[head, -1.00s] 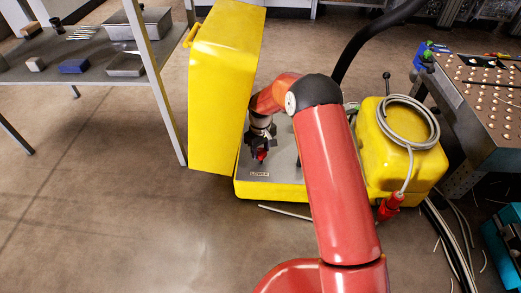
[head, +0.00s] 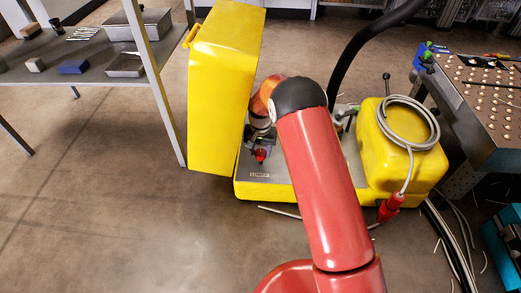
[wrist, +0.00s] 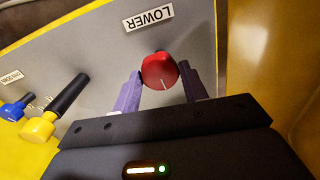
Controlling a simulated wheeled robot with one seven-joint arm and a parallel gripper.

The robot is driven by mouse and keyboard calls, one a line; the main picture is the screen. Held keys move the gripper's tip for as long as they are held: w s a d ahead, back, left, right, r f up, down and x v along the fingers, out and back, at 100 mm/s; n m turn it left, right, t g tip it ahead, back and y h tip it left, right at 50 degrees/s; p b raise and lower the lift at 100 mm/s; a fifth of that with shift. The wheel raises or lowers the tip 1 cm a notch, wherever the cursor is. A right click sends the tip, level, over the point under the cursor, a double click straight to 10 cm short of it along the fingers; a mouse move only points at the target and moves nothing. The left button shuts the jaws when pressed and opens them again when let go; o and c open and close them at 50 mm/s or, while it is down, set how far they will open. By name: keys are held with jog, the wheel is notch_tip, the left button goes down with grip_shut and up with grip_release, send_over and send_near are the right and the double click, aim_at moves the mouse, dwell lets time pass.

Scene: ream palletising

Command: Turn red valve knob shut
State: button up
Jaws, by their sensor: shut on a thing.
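The red valve knob (wrist: 160,71) sits on a grey panel below a "LOWER" label (wrist: 149,18) in the wrist view, with a pale mark line near its lower edge. It also shows small in the head view (head: 261,155). My gripper (wrist: 160,85) has its two purple fingers on either side of the knob and is shut on it. In the head view my gripper (head: 261,150) is partly hidden by my arm, over the grey top of the yellow machine (head: 275,190).
In the wrist view a black-handled lever with a yellow base (wrist: 38,127) and a blue knob (wrist: 12,110) stand left of my gripper. The raised yellow cover (head: 222,90) rises close on the left in the head view. A coiled grey hose (head: 408,150) lies at right.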

jog(key=shift+m, duration=0.6)
jog(key=o, duration=1)
